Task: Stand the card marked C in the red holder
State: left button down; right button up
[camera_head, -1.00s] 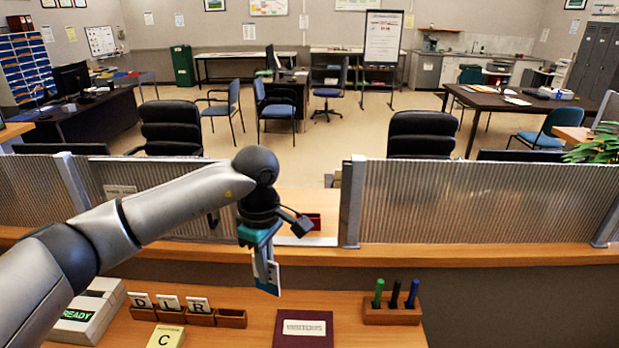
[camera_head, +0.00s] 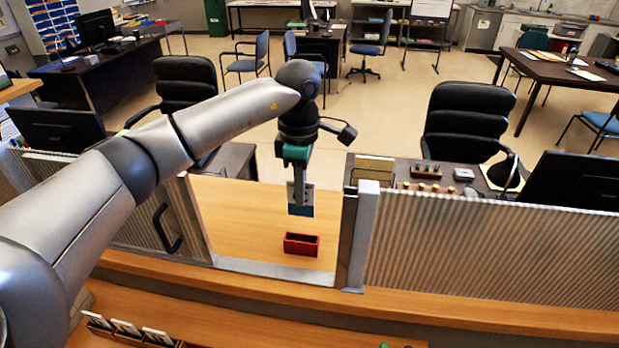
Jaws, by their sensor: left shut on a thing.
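The red holder (camera_head: 301,246), a small open-topped box, stands on the wooden counter inside the opening in the ribbed screen and looks empty. My left gripper (camera_head: 300,186) is above and slightly behind it in the picture. It is shut on a card (camera_head: 301,208) that hangs roughly upright, apart from the holder. The card shows a blue lower part; no letter is readable on it from here. My right gripper is not in view.
Ribbed screen panels (camera_head: 490,245) and a grey post (camera_head: 357,235) flank the opening. Several cards stand in a wooden rack (camera_head: 130,332) at the lower left. Bare counter (camera_head: 235,215) lies left of the holder. Black chairs and desks stand behind.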

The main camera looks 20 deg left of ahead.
pick_arm(q)
jog(key=shift+s+f, duration=0.15)
jog(key=shift+f, duration=0.1)
jog(key=shift+f+b, duration=2.2)
jog(key=shift+f, duration=0.95)
jog(key=shift+f+b, duration=0.85)
jog(key=shift+f, duration=0.4)
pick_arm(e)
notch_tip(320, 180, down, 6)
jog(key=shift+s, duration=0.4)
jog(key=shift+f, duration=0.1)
pick_arm(q)
jog(key=c, duration=0.9)
grip_release()
jog(key=shift+c, duration=0.2)
jog(key=shift+r, duration=0.15)
